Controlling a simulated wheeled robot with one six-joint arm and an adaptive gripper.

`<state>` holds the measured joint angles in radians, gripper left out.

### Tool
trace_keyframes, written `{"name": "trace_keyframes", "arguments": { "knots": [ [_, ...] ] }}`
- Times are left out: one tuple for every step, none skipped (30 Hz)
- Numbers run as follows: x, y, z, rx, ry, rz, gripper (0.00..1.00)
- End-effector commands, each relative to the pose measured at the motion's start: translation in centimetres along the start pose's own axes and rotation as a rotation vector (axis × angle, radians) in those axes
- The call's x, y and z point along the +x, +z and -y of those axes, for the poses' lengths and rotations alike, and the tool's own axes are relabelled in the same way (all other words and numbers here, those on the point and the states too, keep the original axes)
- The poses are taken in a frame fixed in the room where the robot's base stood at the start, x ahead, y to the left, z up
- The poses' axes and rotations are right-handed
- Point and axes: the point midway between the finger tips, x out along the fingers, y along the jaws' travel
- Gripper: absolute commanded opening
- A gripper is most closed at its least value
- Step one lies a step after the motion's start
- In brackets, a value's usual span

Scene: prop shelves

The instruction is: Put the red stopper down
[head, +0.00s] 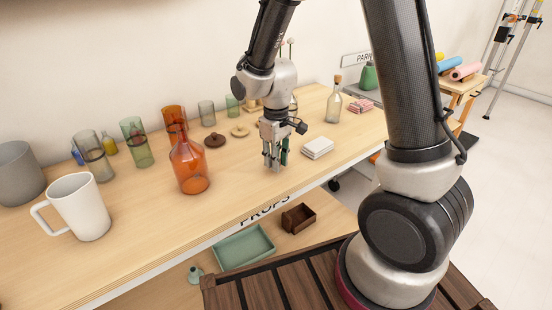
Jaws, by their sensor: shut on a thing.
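My gripper (275,163) points straight down, low over the middle of the wooden shelf top (245,195). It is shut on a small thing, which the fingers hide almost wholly. I cannot make out its red colour or its shape, and no red stopper shows clearly elsewhere. I cannot tell whether the held thing touches the wood. An orange glass bottle (188,168) stands left of the gripper, and a stack of white cards (317,148) lies close to its right.
A brown lid (214,140) and a tan ring (240,131) lie behind. Coloured glasses (136,146) and a white mug (78,208) stand at left. A corked clear bottle (334,106) stands at right. Bare wood lies in front of the gripper. A green tray (245,262) sits below.

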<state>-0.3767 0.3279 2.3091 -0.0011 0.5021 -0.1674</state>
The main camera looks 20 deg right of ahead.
Motion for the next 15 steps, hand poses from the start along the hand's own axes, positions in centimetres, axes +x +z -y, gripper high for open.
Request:
{"name": "trace_keyframes", "arguments": {
  "knots": [
    [-0.01,-0.01,0.00,0.000,0.000,0.000,0.14],
    [0.00,0.00,0.00,0.000,0.000,0.000,0.14],
    [0.05,0.00,0.00,0.000,0.000,0.000,0.14],
    [0.13,0.00,0.00,0.000,0.000,0.001,0.14],
    [0.23,0.01,0.00,0.000,0.000,0.001,0.14],
    [0.31,0.01,0.00,0.000,0.000,0.001,0.23],
    [0.28,0.00,0.00,0.000,0.000,0.000,0.29],
    [0.27,0.00,0.00,0.000,0.000,0.000,0.34],
    [0.26,0.00,0.00,0.000,0.000,0.000,0.42],
    [0.26,0.00,0.00,0.000,0.000,0.000,0.43],
    [0.26,0.00,0.00,0.000,0.000,0.000,0.43],
    [0.26,0.00,0.00,0.000,0.000,0.000,0.43],
    [0.25,-0.01,0.00,0.000,0.000,0.000,0.43],
    [0.25,0.00,0.00,0.000,0.000,0.000,0.43],
    [0.25,-0.01,0.00,0.000,0.000,0.000,0.43]
  ]
}}
